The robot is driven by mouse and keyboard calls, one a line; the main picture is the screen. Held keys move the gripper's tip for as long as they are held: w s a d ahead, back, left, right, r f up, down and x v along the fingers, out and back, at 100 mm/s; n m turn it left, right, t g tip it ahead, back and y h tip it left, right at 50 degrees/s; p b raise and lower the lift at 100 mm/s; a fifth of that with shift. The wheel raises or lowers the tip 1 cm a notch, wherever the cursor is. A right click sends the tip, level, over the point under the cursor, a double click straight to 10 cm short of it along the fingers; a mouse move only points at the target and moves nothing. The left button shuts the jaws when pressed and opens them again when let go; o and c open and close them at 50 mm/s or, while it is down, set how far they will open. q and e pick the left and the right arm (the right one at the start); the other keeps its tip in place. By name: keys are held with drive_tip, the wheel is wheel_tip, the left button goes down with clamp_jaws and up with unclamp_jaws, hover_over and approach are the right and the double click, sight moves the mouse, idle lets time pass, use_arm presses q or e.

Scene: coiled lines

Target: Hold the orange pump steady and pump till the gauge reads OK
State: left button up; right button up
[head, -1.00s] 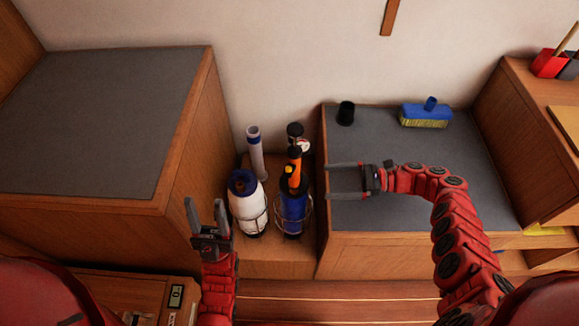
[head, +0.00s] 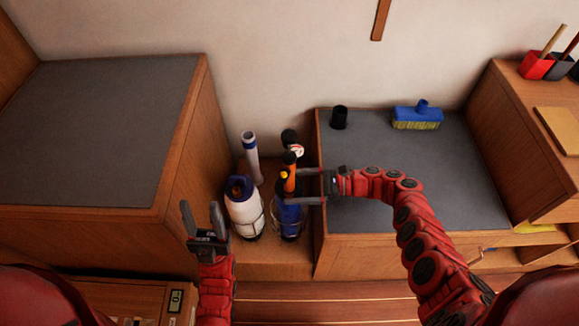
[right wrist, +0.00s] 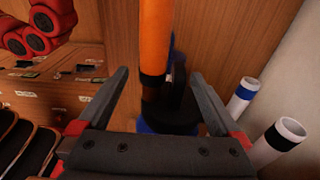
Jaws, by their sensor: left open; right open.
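The orange pump (head: 290,178) stands upright in the recess between the two counters, among several bottles. A small white round gauge (head: 298,150) shows near its top; its reading is too small to make out. My right gripper (head: 300,187) is open, with its fingertips at the right side of the pump. In the right wrist view, the orange tube (right wrist: 155,40) appears between the open fingers (right wrist: 158,78), with a black part below it. I cannot tell whether they touch it. My left gripper (head: 200,207) is open and empty, left of the bottles, fingers pointing up.
A white bottle (head: 243,212) and a blue bottle (head: 290,220) sit in wire rings. A white tube (head: 250,160) stands behind. The right counter (head: 370,220) holds a black cup (head: 339,118) and a blue brush (head: 417,116). The left counter (head: 90,130) is bare.

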drive_tip(key=c, duration=0.8)
drive_tip(key=o, duration=0.8)
